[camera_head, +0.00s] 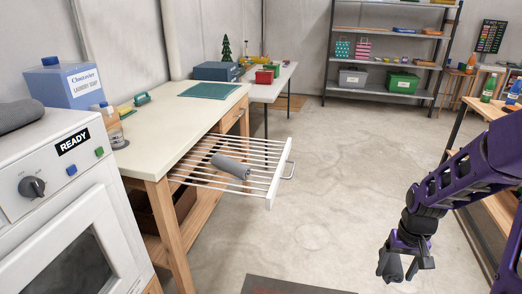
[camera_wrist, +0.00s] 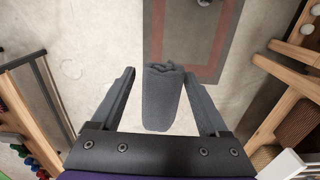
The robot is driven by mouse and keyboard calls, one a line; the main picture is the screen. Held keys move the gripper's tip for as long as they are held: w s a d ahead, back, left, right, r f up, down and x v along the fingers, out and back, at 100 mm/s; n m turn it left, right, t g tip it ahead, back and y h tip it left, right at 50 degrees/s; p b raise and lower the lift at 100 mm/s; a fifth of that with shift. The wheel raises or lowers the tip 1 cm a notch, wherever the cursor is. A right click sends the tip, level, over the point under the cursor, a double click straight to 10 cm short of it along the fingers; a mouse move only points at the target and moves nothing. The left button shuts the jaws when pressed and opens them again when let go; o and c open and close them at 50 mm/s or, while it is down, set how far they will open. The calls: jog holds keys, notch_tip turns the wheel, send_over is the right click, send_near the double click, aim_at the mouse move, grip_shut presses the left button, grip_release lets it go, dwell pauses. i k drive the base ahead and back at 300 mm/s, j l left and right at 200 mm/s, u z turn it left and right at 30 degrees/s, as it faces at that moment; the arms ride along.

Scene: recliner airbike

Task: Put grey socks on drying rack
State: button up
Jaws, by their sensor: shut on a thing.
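My gripper (camera_head: 403,268) hangs above the floor at the right of the head view. It is shut on a rolled grey sock (camera_wrist: 163,97), which lies between the two fingers (camera_wrist: 160,100) in the wrist view. The drying rack (camera_head: 279,176), white with thin bars, is slid out from under the cream worktop, left of my gripper and well apart from it. Another rolled grey sock (camera_head: 231,166) lies on the rack's bars. A dark grey rolled thing (camera_head: 20,115) lies on top of the washing machine at the left edge; I cannot tell if it is a sock.
The washing machine (camera_head: 75,200) and worktop (camera_head: 165,120) line the left side. A wooden shelf unit (camera_head: 490,205) stands close at the right, behind my arm. A dark mat (camera_head: 290,287) lies on the floor in front. The floor between rack and arm is clear.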

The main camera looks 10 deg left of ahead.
aim_at(246, 149)
jog(key=i+l, duration=0.1)
jog(key=i, duration=2.85)
jog(key=i+j+u, duration=0.1)
jog(key=u, duration=2.05)
jog(key=i+l, duration=0.05)
jog(key=l, duration=0.05)
